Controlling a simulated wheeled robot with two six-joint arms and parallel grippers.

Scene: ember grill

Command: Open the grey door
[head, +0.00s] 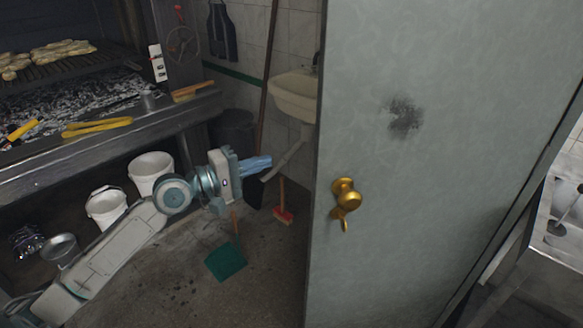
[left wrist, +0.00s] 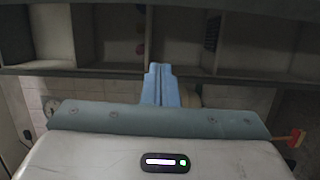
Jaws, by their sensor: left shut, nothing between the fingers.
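The grey door (head: 440,130) fills the right half of the head view, with a dark smudge on its face. A brass knob (head: 345,190) with a small lever below it sits near the door's left edge. A gap at that edge shows a room with a sink behind, so the door appears to stand ajar. My left gripper (head: 268,162) is shut and empty, to the left of the door edge and apart from the knob. Its blue fingers also show together in the left wrist view (left wrist: 160,85). My right gripper is not in view.
A grill counter (head: 120,135) with yellow tongs (head: 97,127) stands at the left. White buckets (head: 150,172) are under it. A sink (head: 295,95), a green dustpan (head: 226,262) and a red brush (head: 283,216) lie beyond my arm. A metal table (head: 555,240) is at the right.

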